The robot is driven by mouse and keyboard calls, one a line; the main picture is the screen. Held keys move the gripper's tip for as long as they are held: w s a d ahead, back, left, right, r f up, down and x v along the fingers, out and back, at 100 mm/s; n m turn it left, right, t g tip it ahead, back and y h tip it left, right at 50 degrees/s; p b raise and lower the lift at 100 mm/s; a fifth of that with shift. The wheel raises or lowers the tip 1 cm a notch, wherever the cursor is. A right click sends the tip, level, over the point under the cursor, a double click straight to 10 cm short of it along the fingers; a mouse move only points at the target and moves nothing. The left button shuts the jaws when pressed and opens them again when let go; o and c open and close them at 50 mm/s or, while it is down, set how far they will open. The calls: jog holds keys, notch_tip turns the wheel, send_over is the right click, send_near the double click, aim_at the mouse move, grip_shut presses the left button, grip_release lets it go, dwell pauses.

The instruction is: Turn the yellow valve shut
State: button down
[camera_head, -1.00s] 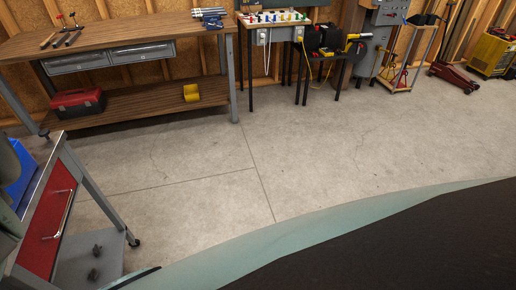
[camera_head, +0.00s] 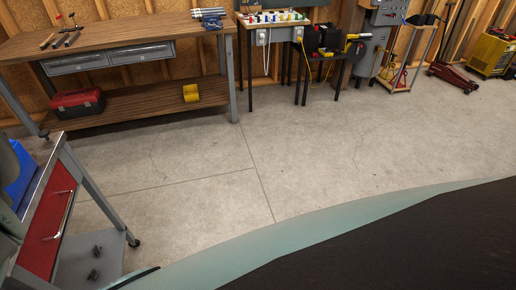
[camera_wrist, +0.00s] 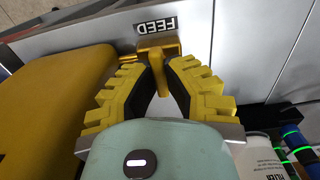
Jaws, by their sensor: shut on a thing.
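The yellow valve (camera_wrist: 158,47) is in the upper middle of the wrist view, set against a grey metal panel. Its handle stands out towards me between my fingertips. My gripper (camera_wrist: 160,68) has yellow ridged fingers with dark inner pads, and their tips are closed on the valve handle from both sides. A black label reading FEED (camera_wrist: 160,25), upside down in this view, is right above the valve. The part of the handle between the fingertips is partly hidden. The head view does not show the valve or my gripper.
In the wrist view, a large yellow body (camera_wrist: 60,95) is close on the left, and a white container (camera_wrist: 258,155) and dark cylinders are at lower right. In the head view, a workbench (camera_head: 130,35) and red-drawer cart (camera_head: 50,215) flank clear concrete floor (camera_head: 200,160).

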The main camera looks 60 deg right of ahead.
jog(key=c, duration=1)
grip_release()
notch_tip(320, 180, up, 12)
jog(key=shift+r, duration=0.1)
